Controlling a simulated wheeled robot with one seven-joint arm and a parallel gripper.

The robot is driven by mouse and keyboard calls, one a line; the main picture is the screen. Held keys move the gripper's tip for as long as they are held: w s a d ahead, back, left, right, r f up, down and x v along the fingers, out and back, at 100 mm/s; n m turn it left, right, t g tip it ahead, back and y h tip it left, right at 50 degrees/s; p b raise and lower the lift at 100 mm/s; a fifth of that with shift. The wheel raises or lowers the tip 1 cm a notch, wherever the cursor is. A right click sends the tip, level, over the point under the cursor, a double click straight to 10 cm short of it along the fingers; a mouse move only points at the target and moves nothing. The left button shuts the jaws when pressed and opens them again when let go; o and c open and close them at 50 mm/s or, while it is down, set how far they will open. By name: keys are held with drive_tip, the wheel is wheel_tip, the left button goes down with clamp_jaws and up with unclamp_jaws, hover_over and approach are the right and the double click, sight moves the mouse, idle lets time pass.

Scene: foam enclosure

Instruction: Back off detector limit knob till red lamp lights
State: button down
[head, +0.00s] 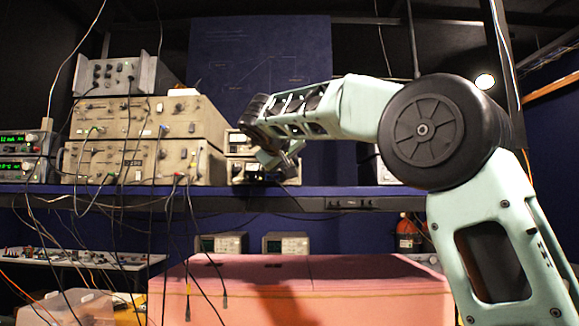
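My gripper (284,158) is at the end of my pale green arm, in front of small instruments on the shelf. It is small and partly covered by my wrist, so its finger opening cannot be made out. The nearest small instrument (238,172) has a light face and is partly hidden behind my gripper. Another unit (238,144) sits on top of it. I cannot tell which unit is the detector. No limit knob can be made out, and I see no lit red lamp.
Stacked beige instruments (145,163) with cables stand left on the shelf (330,197). Two meters with green digits (17,166) are at far left. Below are a pink foam block (330,285), two small grey units (286,243) and hanging black leads.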

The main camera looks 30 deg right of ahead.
drive_tip(key=shift+r, duration=0.1)
drive_tip(key=c, duration=1.2)
unclamp_jaws()
drive_tip(key=shift+c, duration=0.2)
